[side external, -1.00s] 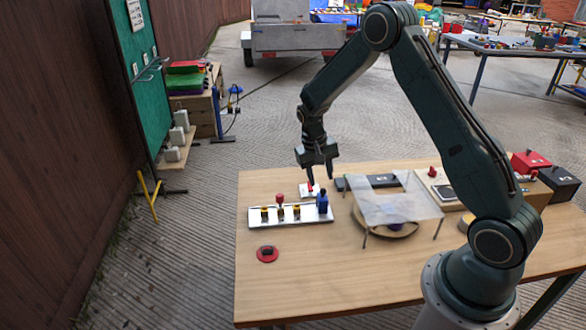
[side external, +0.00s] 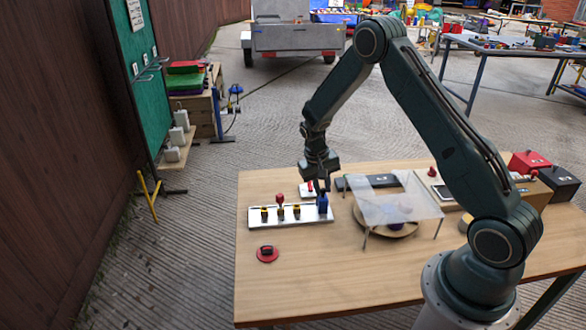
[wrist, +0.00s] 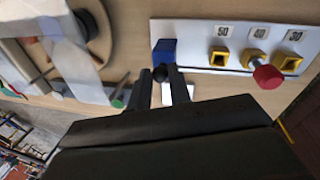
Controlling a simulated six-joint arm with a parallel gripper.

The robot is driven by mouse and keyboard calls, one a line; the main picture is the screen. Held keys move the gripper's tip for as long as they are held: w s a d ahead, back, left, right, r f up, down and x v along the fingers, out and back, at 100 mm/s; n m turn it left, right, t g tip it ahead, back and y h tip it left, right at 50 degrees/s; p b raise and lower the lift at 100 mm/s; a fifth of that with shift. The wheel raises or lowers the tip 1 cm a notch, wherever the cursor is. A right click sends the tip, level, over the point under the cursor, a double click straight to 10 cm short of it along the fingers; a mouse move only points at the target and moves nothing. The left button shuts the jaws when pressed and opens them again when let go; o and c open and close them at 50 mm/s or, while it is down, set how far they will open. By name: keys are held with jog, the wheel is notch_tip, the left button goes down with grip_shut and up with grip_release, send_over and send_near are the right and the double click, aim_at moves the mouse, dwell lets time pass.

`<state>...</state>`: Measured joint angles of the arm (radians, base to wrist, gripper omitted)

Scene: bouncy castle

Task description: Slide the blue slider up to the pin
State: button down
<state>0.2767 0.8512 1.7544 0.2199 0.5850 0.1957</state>
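The blue slider (side external: 323,201) stands at the right end of a white board (side external: 292,217) in the side view. In the wrist view the blue slider (wrist: 164,50) shows at the board's left end, with a dark round knob (wrist: 160,74). A red-topped pin (wrist: 266,76) stands in the middle of the yellow sockets, by the label 40; it also shows in the side view (side external: 280,200). My gripper (wrist: 160,78) is down at the slider, its two fingers drawn in close on either side of the knob, appearing to touch it. The contact is partly hidden in the side view.
A clear-topped stand (side external: 395,198) over a round wooden tray is just right of the board. A small white plate with a red part (side external: 308,188) lies behind it.

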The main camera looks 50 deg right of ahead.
jog(key=shift+w+a, duration=2.45)
jog(key=shift+w, duration=0.05)
jog(key=c, duration=1.3)
grip_release()
jog(key=shift+r, duration=0.1)
notch_tip(320, 180, up, 13)
jog(key=w+a, duration=0.1)
jog(key=a, duration=0.1)
jog(key=shift+w+r, duration=0.2)
jog(key=shift+a, duration=0.1)
